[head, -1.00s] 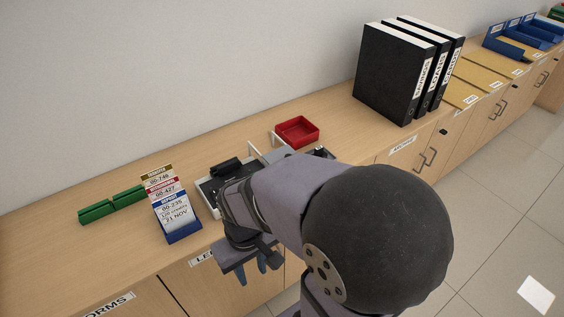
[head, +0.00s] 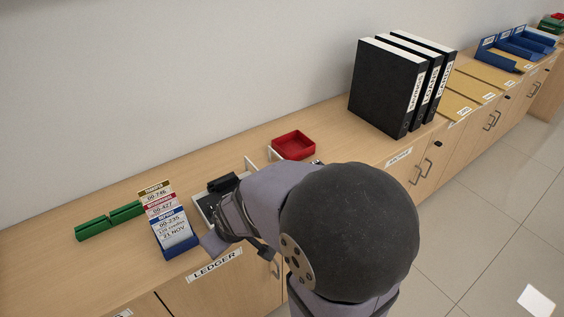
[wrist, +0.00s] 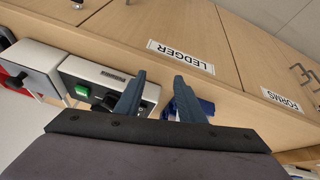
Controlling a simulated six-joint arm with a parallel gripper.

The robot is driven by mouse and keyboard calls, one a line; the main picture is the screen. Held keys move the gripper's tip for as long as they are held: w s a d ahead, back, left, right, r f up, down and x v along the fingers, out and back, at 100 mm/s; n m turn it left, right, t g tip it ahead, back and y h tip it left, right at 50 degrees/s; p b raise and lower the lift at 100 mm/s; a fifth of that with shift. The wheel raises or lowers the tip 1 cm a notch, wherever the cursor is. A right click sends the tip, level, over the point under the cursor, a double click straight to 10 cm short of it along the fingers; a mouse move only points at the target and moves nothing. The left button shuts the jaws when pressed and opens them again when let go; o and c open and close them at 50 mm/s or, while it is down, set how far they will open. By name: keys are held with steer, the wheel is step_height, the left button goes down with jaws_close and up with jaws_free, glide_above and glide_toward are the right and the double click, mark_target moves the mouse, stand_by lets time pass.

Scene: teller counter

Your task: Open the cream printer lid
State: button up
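A cream machine with a green button (wrist: 84,91) and dark controls shows in the wrist view, and I take it for the cream printer (wrist: 85,72). In the head view, a pale-framed machine (head: 197,203) with a black part (head: 222,184) on top is mostly hidden behind my arm. I cannot make out the lid or tell how it stands. My gripper (wrist: 160,76) is open with nothing between its fingers. In the wrist view one finger overlaps the printer's edge, and I cannot tell if they touch. In the head view my arm hides the fingers.
A slip holder (head: 175,231) stands left of the machine, with green blocks (head: 94,228) beyond it. A red tray (head: 293,146) and black binders (head: 385,88) stand to the right. A second pale box (wrist: 38,62) is beside the printer. Cabinet fronts drop below the counter edge.

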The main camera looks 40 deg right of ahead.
steer(key=w+r+n+t, duration=0.1)
steer(key=w+r+t, duration=0.1)
steer(key=w+r, duration=0.1)
steer(key=w+d+r+n+t, duration=0.1)
steer(key=w+r+t, duration=0.1)
steer(key=w, duration=0.2)
steer(key=w+r+n+t+p, duration=0.1)
steer(key=w+r+t, duration=0.1)
steer(key=w+r, duration=0.1)
steer(key=shift+w+d+r, duration=0.15)
steer(key=shift+w+r, duration=0.15)
steer(key=shift+w, duration=0.3)
steer(key=w+d+r+t+h+p, duration=0.1)
steer(key=d+t, duration=0.1)
steer(key=d, duration=0.3)
steer(key=w+d+r+t+h+p, duration=0.1)
steer(key=w+d+r+t+p, duration=0.1)
steer(key=d, duration=0.2)
steer(key=s+d+f+m+h, duration=0.1)
steer(key=s+d+f+m, duration=0.1)
steer(key=s+d+m, duration=0.1)
steer(key=s+d+f+m+h+b, duration=0.1)
steer(key=s+d+f+m+h, duration=0.1)
steer(key=s+d+f+m, duration=0.1)
steer(key=s+d+f+m+t+h+b, duration=0.1)
steer(key=s+d+f+m, duration=0.2)
steer(key=d+m, duration=0.1)
steer(key=shift+d+f+h, duration=0.25)
steer(key=shift+d+h, duration=0.05)
steer(key=shift+d, duration=0.55)
